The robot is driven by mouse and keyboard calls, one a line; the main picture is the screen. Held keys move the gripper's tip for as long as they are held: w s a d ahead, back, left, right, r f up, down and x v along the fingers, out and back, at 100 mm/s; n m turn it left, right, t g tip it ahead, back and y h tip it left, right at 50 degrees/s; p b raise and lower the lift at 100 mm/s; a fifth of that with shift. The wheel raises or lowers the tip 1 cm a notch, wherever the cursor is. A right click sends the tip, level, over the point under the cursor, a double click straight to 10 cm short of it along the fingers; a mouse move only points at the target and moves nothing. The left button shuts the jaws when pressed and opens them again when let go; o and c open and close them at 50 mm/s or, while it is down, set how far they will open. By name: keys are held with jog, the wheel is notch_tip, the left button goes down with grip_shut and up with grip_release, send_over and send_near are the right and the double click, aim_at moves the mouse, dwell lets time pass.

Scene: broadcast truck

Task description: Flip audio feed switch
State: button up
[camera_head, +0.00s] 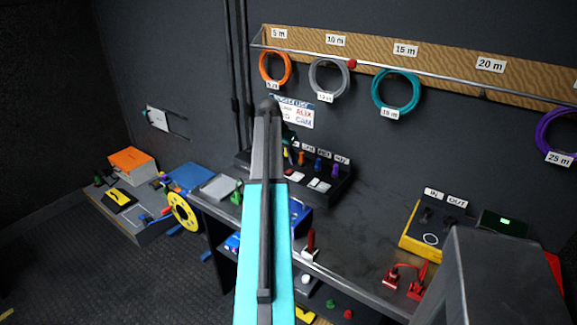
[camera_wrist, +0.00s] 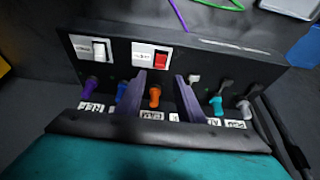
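A dark switch panel (camera_wrist: 225,65) fills the middle of the wrist view, its labels upside down. It has a white rocker switch (camera_wrist: 100,49), a red rocker switch (camera_wrist: 151,60) and a row of coloured knobs. The labels are too small to read, so I cannot tell which is the audio feed switch. My gripper (camera_wrist: 159,82) is open, its two purple-grey fingers apart, with an orange knob (camera_wrist: 154,97) showing between them. I cannot tell if they touch anything. In the head view the panel (camera_head: 345,190) stands on the bench, partly behind my arm; my fingers are not clear there.
Coiled cables, including a teal coil (camera_head: 397,91), hang from a wall rail above the panel. A yellow box (camera_head: 422,245) marked IN and OUT and red clamps (camera_head: 405,278) are on the bench to the right. The bench surface (camera_head: 355,235) between is mostly clear.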

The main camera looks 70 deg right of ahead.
aim_at(289, 171)
jog(key=shift+p+x, duration=0.5)
jog(key=shift+x, duration=2.45)
grip_shut()
